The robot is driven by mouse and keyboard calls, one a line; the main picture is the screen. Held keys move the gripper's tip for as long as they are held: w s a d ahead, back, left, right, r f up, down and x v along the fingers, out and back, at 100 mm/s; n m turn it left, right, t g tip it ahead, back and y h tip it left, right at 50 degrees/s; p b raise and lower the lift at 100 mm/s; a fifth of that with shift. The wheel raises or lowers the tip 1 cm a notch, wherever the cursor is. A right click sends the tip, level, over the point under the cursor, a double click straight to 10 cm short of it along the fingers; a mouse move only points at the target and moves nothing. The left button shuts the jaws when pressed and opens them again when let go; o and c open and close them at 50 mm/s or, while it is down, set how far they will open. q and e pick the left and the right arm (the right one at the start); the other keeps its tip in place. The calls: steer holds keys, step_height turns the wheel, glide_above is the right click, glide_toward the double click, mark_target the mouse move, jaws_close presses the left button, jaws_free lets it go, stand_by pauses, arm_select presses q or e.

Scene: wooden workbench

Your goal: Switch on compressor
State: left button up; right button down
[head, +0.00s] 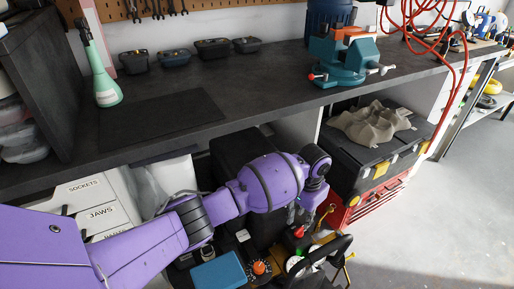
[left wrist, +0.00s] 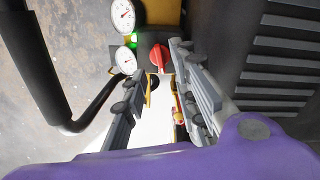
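The compressor (head: 262,240) stands on the floor under the workbench, partly hidden by my left arm. It carries a red rotary knob (head: 299,232), which also shows in the left wrist view (left wrist: 158,58). A green light (left wrist: 134,43) glows beside the knob, near two round white gauges (left wrist: 123,15). My left gripper (head: 303,213) is above the knob, pointing down. In the left wrist view its two fingers (left wrist: 158,72) are apart, with the knob just beyond and between the tips; I cannot tell whether they touch it. My right gripper is not in view.
A curved black handle (head: 325,258) rises beside the panel. A black toolbox with a grey cloth (head: 372,124) sits on a red chest (head: 368,204) to the right. The bench (head: 250,85) overhangs behind. The floor at right is clear.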

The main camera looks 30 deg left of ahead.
mark_target(300, 229)
arm_select(q)
step_height(300, 229, down, 5)
steer(key=shift+w+f+b, duration=0.1)
steer(key=shift+b, duration=0.4)
jaws_close()
